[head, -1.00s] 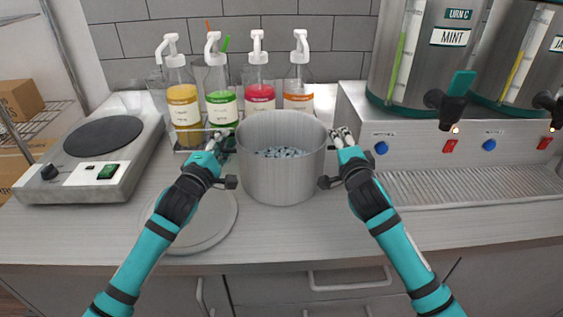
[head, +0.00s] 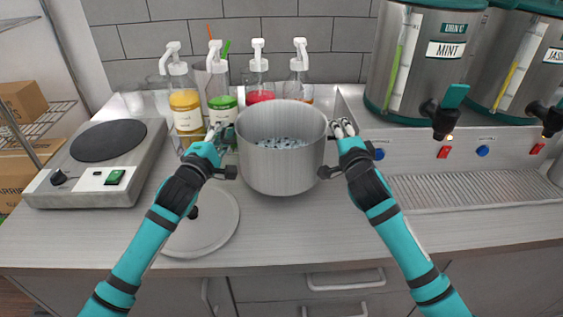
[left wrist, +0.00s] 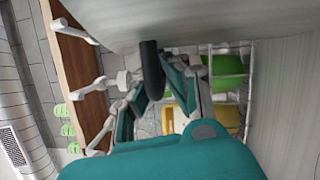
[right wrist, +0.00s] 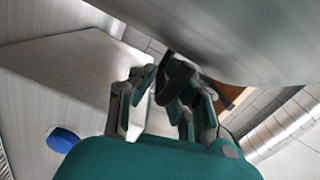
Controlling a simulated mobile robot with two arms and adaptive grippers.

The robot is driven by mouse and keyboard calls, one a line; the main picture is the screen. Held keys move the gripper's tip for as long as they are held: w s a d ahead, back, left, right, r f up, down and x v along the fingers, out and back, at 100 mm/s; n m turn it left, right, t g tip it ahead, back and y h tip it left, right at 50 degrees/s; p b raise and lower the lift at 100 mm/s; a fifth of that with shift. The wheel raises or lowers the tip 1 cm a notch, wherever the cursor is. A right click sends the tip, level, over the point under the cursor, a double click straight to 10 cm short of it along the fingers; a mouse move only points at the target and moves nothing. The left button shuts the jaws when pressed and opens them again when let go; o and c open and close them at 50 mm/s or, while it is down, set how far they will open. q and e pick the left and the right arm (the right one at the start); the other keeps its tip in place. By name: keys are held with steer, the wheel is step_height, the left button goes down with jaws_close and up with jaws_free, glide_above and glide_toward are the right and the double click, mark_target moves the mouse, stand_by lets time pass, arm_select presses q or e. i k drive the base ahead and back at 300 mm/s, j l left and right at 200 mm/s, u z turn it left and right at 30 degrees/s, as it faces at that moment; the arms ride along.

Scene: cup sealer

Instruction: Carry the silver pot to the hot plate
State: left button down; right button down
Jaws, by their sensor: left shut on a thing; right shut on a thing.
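The silver pot (head: 281,165) is upright between my two grippers in the head view, with small bluish pieces inside. It appears raised a little above the counter. My left gripper (head: 222,140) is shut on the pot's left handle, and my right gripper (head: 341,135) is shut on its right handle. The dark left handle (left wrist: 151,70) shows between the fingers in the left wrist view. The dark right handle (right wrist: 172,80) shows in the right wrist view. The hot plate (head: 108,150) with its round black top stands at the far left, empty.
A round lid (head: 205,228) with a dark knob lies on the counter at the front left of the pot. Urns (head: 425,60) and a drip tray (head: 470,188) occupy the right.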

mark_target(108, 138)
steer(key=k, duration=0.2)
steer(key=k+j, duration=0.5)
steer(key=j, duration=0.35)
steer(key=k+j, duration=0.1)
steer(key=j, duration=1.15)
steer(key=k+j, duration=0.1)
steer(key=j, duration=0.3)
steer(key=i+j, duration=0.1)
steer(key=i, duration=1.25)
